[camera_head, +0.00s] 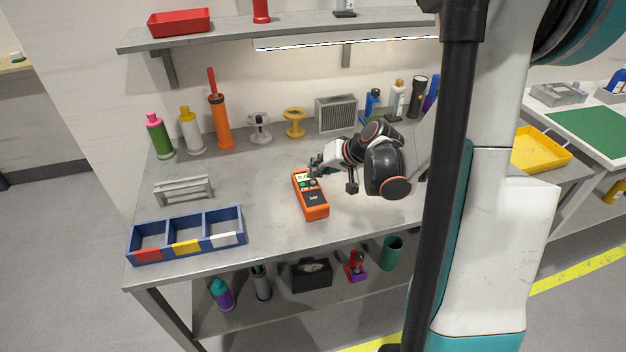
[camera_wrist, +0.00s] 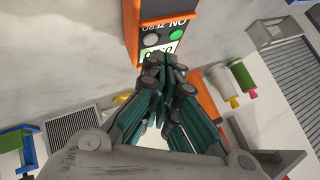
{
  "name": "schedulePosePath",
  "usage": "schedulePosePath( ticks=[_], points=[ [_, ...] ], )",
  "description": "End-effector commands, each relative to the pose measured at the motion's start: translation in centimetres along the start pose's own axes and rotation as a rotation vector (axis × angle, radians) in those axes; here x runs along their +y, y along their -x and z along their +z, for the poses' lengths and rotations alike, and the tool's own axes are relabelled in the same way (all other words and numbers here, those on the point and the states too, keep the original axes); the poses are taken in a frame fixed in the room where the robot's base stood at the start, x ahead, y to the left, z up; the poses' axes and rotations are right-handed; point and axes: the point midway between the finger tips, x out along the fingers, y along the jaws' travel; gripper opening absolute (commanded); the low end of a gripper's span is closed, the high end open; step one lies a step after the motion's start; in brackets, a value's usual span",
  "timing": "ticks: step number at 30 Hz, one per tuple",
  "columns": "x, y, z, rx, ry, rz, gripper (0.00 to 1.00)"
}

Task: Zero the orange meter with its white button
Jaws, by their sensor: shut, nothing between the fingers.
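The orange meter (camera_head: 315,206) lies on the workbench with its display end toward the back; that end shows upside down in the wrist view (camera_wrist: 134,24). There the white button (camera_wrist: 152,38) sits beside a green button (camera_wrist: 176,34), under the labels ZERO and ON. The lit display (camera_wrist: 150,51) is partly hidden by my fingertips, so its reading is unclear. My gripper (camera_head: 312,168) is over the display end of the meter. Its fingers (camera_wrist: 164,62) are shut and empty. The white button is uncovered in the wrist view; I cannot tell whether the fingertips touch the meter.
A blue three-part bin (camera_head: 186,250) stands at the front left, with a white rack (camera_head: 184,190) behind it. Bottles, an orange cylinder (camera_head: 220,125), spools and a grey vented box (camera_head: 337,114) line the back. The bench around the meter is clear.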

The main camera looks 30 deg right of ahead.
Motion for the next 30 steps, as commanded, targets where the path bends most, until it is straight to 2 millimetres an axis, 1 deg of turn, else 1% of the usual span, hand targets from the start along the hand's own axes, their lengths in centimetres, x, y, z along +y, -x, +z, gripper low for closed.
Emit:
schedulePosePath(
  ticks=[11, 30],
  points=[
    [-0.2, 0.3, -0.2, 0.0, 0.0, 0.0, 0.0],
    [-3.0, 4.1, -3.0, 0.0, 0.0, 0.0, 0.0]
  ],
)
